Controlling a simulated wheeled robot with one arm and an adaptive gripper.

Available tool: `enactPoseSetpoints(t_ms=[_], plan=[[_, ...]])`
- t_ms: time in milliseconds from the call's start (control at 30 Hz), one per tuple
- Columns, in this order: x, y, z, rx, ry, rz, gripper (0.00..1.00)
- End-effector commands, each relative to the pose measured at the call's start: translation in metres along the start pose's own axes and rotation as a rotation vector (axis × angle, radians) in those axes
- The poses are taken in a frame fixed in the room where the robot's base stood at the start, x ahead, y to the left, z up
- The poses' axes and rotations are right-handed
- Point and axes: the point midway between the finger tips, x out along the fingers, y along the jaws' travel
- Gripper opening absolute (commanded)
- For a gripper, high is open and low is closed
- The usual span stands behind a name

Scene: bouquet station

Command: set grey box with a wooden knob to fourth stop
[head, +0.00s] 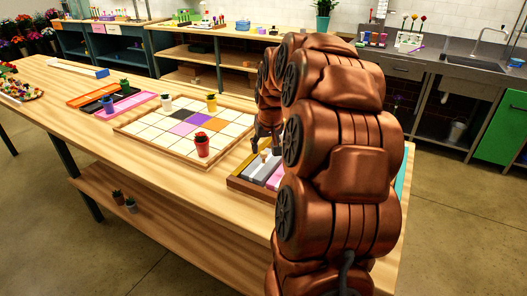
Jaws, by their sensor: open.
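A grey box (258,169) lies in a wooden tray (246,187) on the near right part of the long table. A small light knob (263,154) stands up at its far end. A pink piece lies beside the box in the tray. My gripper (265,146) is open and points down just above the knob. I cannot tell whether the fingers touch it. My copper-coloured arm hides the right part of the tray, and the stop marks are too small to make out.
Orange and pink trays lie farther left. The table's front strip (150,165) is clear.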

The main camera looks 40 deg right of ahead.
Motion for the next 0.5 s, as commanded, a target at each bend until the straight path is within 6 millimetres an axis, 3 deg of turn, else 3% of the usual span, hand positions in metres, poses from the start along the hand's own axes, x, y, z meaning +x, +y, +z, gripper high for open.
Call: enactPoseSetpoints(t_ms=[300,500], plan=[[-0.059,0.0,0.0,0.0,0.002,0.0,0.5],[-0.078,0.0,0.001,0.0,-0.003,-0.001,0.5]])
